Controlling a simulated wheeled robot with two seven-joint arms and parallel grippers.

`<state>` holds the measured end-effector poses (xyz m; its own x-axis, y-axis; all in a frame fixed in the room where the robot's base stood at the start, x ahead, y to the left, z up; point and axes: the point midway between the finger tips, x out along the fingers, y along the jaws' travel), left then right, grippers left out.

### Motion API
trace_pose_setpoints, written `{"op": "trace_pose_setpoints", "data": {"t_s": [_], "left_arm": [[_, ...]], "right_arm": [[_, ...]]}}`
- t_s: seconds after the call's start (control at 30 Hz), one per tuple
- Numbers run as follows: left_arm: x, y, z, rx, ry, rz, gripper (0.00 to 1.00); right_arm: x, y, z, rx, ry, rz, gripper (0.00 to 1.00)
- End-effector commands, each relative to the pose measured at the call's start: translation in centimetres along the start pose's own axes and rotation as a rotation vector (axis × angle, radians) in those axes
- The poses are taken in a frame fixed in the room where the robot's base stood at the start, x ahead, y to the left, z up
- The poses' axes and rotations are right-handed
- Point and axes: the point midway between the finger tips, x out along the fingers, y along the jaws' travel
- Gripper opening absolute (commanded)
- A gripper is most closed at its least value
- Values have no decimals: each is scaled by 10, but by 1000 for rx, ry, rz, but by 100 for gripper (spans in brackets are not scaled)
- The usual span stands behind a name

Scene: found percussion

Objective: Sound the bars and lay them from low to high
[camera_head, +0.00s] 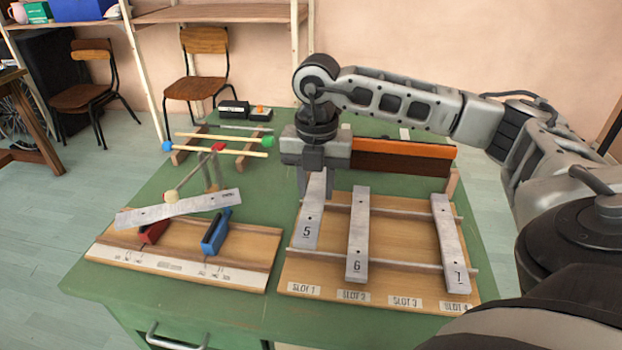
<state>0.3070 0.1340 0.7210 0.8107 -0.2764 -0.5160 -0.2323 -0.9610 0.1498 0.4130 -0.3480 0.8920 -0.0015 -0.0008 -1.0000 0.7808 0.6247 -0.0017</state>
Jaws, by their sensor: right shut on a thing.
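My right gripper (316,188) is shut on the far end of the metal bar marked 5 (309,228). That bar is over the Slot 1 column of the wooden slot board (330,294); I cannot tell whether it rests on the rails. The bar marked 6 (357,235) lies across the rails above the Slot 2 label. Another bar (451,245), its number reading like 7 or 1, lies above Slot 4. The Slot 3 column is bare. A further bar (180,208) lies slanted over the red and blue supports on the left board. My left gripper is out of view.
Mallets (222,144) with coloured heads lie on a rack behind the left board (190,268). An orange-topped block (404,156) stands behind the slot board. Green table (112,296) is clear at front left.

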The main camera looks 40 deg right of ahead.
Motion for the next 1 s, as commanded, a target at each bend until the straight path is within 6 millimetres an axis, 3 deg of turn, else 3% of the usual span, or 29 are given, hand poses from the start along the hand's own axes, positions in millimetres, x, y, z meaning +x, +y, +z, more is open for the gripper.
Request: {"op": "trace_pose_setpoints", "data": {"t_s": [0.47,0.73,1.0], "left_arm": [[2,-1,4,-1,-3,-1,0],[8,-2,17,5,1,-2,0],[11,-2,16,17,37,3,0]], "right_arm": [[4,0,0,2,0,2,4],[30,0,0,1,0,1,4],[57,0,0,1,0,2,4]]}}
